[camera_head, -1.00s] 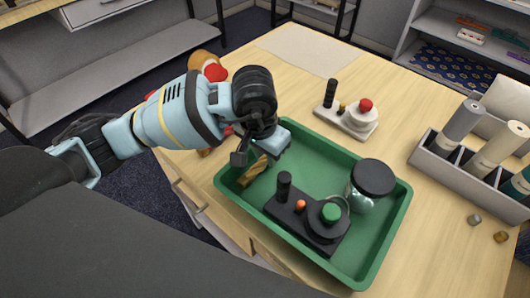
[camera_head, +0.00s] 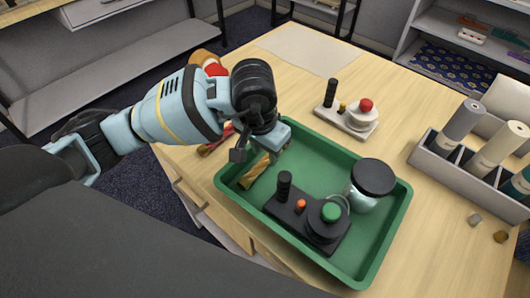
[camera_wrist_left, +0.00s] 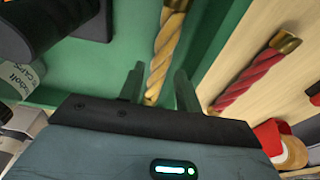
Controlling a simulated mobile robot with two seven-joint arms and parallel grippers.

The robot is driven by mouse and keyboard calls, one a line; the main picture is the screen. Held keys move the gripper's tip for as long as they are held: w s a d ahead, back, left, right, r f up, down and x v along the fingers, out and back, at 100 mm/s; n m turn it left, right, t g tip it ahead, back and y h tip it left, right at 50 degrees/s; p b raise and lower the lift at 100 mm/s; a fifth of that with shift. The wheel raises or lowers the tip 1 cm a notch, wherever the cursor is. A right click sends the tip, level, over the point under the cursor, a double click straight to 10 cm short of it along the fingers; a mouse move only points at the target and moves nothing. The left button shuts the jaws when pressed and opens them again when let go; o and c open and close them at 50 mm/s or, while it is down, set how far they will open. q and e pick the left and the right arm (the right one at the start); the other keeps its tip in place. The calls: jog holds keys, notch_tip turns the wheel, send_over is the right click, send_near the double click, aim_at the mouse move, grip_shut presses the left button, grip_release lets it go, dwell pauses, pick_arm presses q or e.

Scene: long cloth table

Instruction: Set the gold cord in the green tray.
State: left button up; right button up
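The gold cord (camera_head: 254,171) is a short twisted piece lying in the green tray (camera_head: 391,232), near its left end. In the left wrist view the gold cord (camera_wrist_left: 167,48) runs from the top down between my fingers. My left gripper (camera_head: 259,153) is above the left end of the tray, over the cord's far end. In the left wrist view its two fingers (camera_wrist_left: 160,85) stand apart, one on each side of the cord, with gaps showing, so it is open. My right gripper is not in view.
The tray also holds a black fixture (camera_head: 307,222) with a green knob and a black-lidded jar (camera_head: 371,183). A red cord (camera_wrist_left: 256,73) lies outside the tray. Behind stands a white fixture (camera_head: 347,120); at right, a grey rack (camera_head: 455,168) holds rolls.

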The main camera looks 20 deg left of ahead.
aim_at(261, 163)
pick_arm(q)
notch_tip(261, 163, up, 10)
jog(key=s, duration=0.1)
jog(key=shift+s+a+r, duration=0.2)
jog(key=shift+s, duration=0.1)
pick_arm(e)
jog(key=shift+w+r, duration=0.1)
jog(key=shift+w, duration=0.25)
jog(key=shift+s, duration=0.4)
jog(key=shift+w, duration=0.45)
